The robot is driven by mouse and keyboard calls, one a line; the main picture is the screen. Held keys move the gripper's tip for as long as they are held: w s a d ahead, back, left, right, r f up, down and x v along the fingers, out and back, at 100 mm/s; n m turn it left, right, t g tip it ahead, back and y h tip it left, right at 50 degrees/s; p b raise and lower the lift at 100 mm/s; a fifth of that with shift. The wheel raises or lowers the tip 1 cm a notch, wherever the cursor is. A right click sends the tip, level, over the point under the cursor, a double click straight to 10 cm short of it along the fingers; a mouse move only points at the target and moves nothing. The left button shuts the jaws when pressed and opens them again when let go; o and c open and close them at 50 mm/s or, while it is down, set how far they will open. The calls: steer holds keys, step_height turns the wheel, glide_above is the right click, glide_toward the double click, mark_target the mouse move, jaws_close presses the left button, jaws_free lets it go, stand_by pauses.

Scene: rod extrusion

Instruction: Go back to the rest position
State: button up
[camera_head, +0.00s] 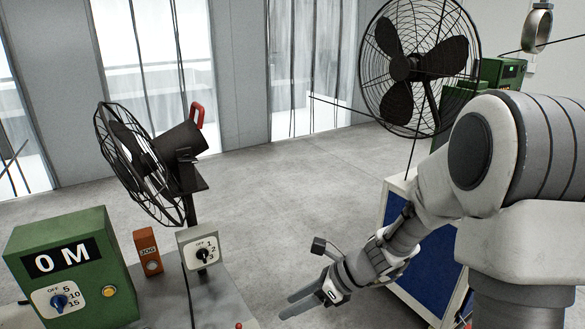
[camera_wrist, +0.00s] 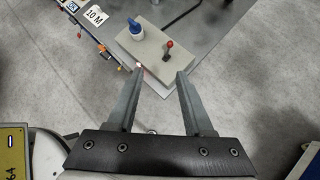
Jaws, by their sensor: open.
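My gripper (camera_head: 303,299) is at the bottom centre of the head view, held out in the air past the right edge of the machine table. In the wrist view, my gripper (camera_wrist: 160,73) shows two grey fingers spread apart with nothing between them. Beyond the fingertips, a grey control box (camera_wrist: 154,52) sits on the table corner. It carries a blue knob (camera_wrist: 135,27) and a small red-topped lever (camera_wrist: 169,46). How far the fingertips are from the box is hard to tell.
A green box (camera_head: 72,268) reading "0 M", an orange JOG box (camera_head: 148,252) and a dial box (camera_head: 201,247) stand at left. Black fans stand at left (camera_head: 140,165) and back right (camera_head: 418,65). A blue-sided cabinet (camera_head: 430,270) is behind my arm. The middle floor is clear.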

steer(key=s+d+r+n+t+h, duration=0.2)
steer(key=s+d+r+n+h, duration=0.2)
steer(key=n, duration=0.7)
steer(key=s+d+r+n+t+h, duration=0.2)
steer(key=s+d+r+n+h, duration=0.3)
steer(key=s+d+r+n, duration=0.4)
steer(key=s+r+n, duration=0.2)
steer(key=s+r, duration=0.2)
steer(key=shift+d+r+n, duration=0.2)
steer(key=shift+d+n, duration=0.05)
steer(key=shift+n, duration=0.05)
